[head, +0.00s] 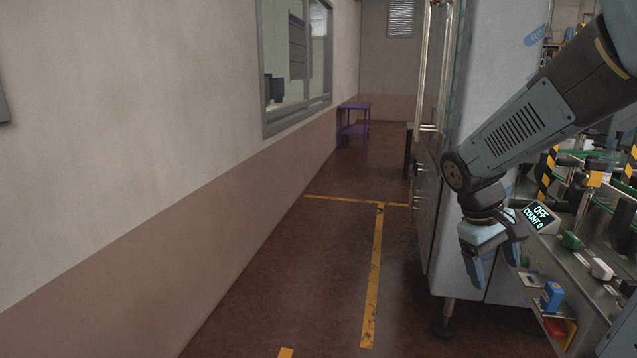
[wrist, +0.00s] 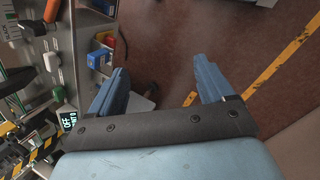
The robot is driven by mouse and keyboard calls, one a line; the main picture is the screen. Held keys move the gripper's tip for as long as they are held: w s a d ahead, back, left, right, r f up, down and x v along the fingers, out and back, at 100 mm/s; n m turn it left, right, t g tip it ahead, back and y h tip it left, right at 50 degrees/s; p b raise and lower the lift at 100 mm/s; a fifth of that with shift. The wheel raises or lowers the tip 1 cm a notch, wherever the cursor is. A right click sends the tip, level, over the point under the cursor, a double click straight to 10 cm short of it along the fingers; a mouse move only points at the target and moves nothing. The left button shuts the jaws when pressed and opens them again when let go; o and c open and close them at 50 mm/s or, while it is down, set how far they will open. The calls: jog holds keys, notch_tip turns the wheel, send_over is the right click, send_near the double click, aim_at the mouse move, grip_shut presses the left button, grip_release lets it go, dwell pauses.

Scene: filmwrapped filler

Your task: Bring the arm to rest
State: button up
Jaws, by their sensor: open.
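My gripper (head: 491,268) hangs at the end of my arm on the right of the head view, pointing down. It is in front of the machine's pale cabinet and left of the machine's worktop. In the wrist view my gripper (wrist: 163,88) shows two blue fingers spread apart. Nothing is between them but the red-brown floor further below and part of a pale foot or plate. My arm is bent, coming down from the upper right.
The machine's metal worktop (head: 592,286) carries a display (head: 541,216) reading OFF, COUNT 0, and green and white knobs. The floor (head: 320,270) with yellow lines is clear on the left. A purple table (head: 353,122) stands far back.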

jog(key=s+a+r+m+t+y, duration=0.3)
jog(key=s+a+r+t, duration=0.3)
jog(key=s+a+r, duration=0.2)
jog(key=shift+a+r+y, duration=0.7)
jog(key=shift+a+r, duration=0.1)
